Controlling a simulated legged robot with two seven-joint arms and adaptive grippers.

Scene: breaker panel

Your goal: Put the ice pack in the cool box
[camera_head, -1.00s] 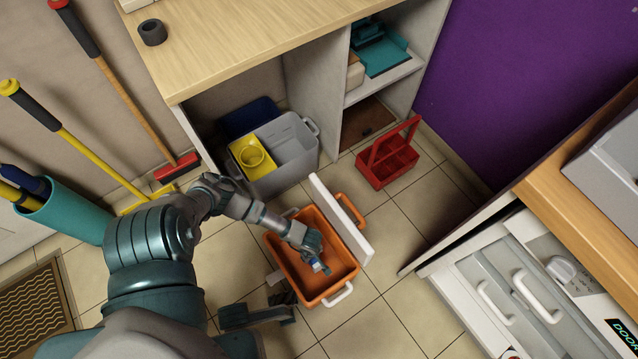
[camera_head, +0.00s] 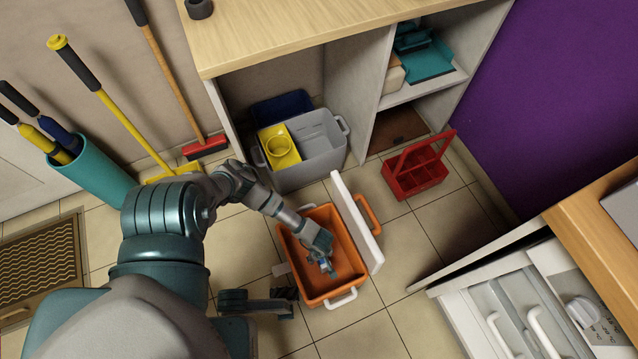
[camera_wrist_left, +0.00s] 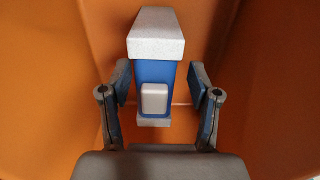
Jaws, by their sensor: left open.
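The orange cool box (camera_head: 350,283) stands open on the tiled floor, its white lid (camera_head: 356,222) tipped up along its right side. My left gripper (camera_head: 323,264) reaches down inside the box. In the left wrist view, the open left gripper (camera_wrist_left: 159,98) has one finger on each side of the ice pack (camera_wrist_left: 154,72), a blue block with pale ends. Orange walls surround it. In the head view the pack (camera_head: 325,267) is a small blue patch, mostly hidden by the gripper. I cannot tell whether it touches the box floor.
A grey bin (camera_head: 320,150) with a yellow container (camera_head: 278,147) stands under the wooden counter (camera_head: 270,40). A red caddy (camera_head: 416,172) is on the floor behind the box. A white-fronted unit (camera_head: 500,305) stands at right. Bare tiles lie between.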

